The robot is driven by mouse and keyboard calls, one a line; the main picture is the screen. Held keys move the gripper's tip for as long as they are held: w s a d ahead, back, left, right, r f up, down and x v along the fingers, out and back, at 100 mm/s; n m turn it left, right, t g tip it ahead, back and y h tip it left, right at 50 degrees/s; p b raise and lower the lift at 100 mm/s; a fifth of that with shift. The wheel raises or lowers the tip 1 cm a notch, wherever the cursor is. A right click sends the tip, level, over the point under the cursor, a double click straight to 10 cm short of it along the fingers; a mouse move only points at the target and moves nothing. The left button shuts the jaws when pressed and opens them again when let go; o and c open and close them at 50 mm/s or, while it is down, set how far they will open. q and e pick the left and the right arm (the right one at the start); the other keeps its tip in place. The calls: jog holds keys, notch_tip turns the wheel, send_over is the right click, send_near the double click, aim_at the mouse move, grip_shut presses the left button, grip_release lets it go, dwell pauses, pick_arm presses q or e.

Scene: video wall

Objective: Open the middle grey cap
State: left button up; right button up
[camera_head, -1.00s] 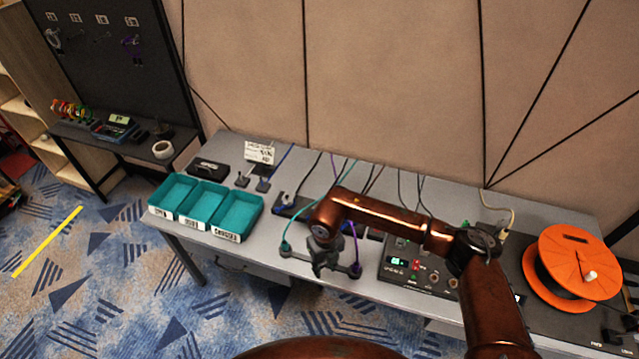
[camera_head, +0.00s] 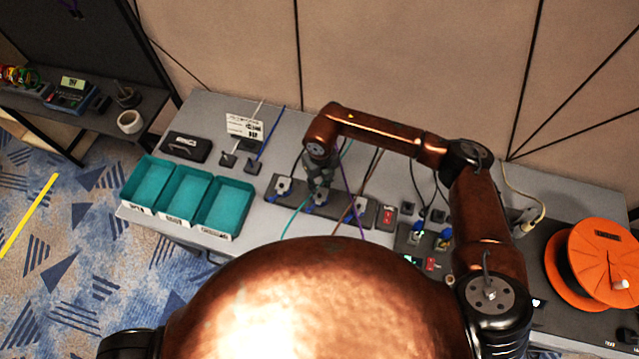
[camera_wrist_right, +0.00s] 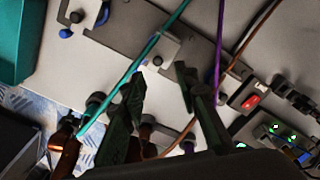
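A dark grey strip with three light grey caps lies on the table in the head view. The middle grey cap (camera_head: 320,196) sits just below my right gripper (camera_head: 318,172), which partly covers the strip around it. In the right wrist view, the middle cap (camera_wrist_right: 158,48) is beyond the fingertips, with a teal cable crossing near it. My right gripper (camera_wrist_right: 160,82) has its two fingers apart with nothing held between them. The left cap (camera_head: 283,187) and right cap (camera_head: 360,206) stand on either side. My left gripper is out of view.
Three teal bins (camera_head: 187,197) stand left of the strip. Teal, purple and brown cables hang across the strip near my gripper. A panel with a red switch (camera_head: 388,214) is at right, and an orange reel (camera_head: 600,262) is at far right.

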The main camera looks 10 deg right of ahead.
aim_at(320, 195)
jog(key=f, duration=0.5)
jog(key=shift+w+a+f, duration=0.15)
jog(key=shift+a+f, duration=0.1)
jog(key=shift+f, duration=0.25)
jog(key=shift+s+f, duration=0.1)
jog(key=shift+s, duration=0.15)
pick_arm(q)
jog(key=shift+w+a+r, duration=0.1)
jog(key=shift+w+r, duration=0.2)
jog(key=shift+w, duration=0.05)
pick_arm(e)
jog(key=shift+w, duration=0.1)
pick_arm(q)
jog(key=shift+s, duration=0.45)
pick_arm(e)
jog(key=shift+d, duration=0.1)
grip_shut()
